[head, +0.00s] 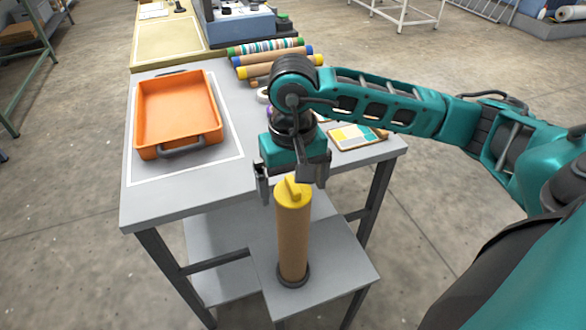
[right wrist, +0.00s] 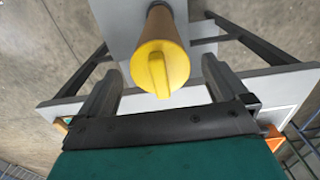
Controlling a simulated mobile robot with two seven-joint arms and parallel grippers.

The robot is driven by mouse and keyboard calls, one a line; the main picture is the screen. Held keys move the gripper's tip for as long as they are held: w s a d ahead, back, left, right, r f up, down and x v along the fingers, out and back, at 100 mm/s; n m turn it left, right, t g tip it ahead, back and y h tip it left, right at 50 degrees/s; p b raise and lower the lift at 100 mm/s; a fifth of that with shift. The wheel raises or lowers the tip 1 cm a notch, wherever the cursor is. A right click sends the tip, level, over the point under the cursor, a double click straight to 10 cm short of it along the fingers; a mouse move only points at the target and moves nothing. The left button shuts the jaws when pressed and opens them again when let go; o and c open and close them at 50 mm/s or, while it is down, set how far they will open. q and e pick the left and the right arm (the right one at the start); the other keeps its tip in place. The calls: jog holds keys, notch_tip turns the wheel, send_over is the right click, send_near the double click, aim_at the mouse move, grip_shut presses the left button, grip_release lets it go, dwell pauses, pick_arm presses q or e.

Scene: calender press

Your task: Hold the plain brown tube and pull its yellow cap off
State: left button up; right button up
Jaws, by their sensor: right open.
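The plain brown tube (head: 293,240) stands upright in a dark ring on a low grey stand. Its yellow cap (head: 292,193) sits on the top end and has a raised grip bar. My right gripper (head: 288,192) is open, with its fingers pointing down near the cap. In the right wrist view the cap (right wrist: 160,68) shows between the two spread fingers and apart from both, with the tube (right wrist: 161,25) beyond it. My left gripper is not in view.
An orange tray (head: 207,92) sits on the grey table's left side. Several tubes with coloured caps (head: 275,64) lie at the table's back. A colour chart card (head: 352,135) lies at the right. The low stand (head: 345,268) is clear around the tube.

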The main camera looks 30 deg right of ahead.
aim_at(294, 184)
jog(key=shift+f, duration=0.1)
jog(key=shift+c, duration=0.5)
jog(key=c, duration=0.9)
jog(key=o, duration=0.4)
jog(key=c, duration=0.4)
jog(key=o, duration=1)
notch_tip(294, 184, up, 13)
jog(key=shift+f+p, duration=0.1)
jog(key=shift+p, duration=0.4)
jog(key=shift+s, duration=0.1)
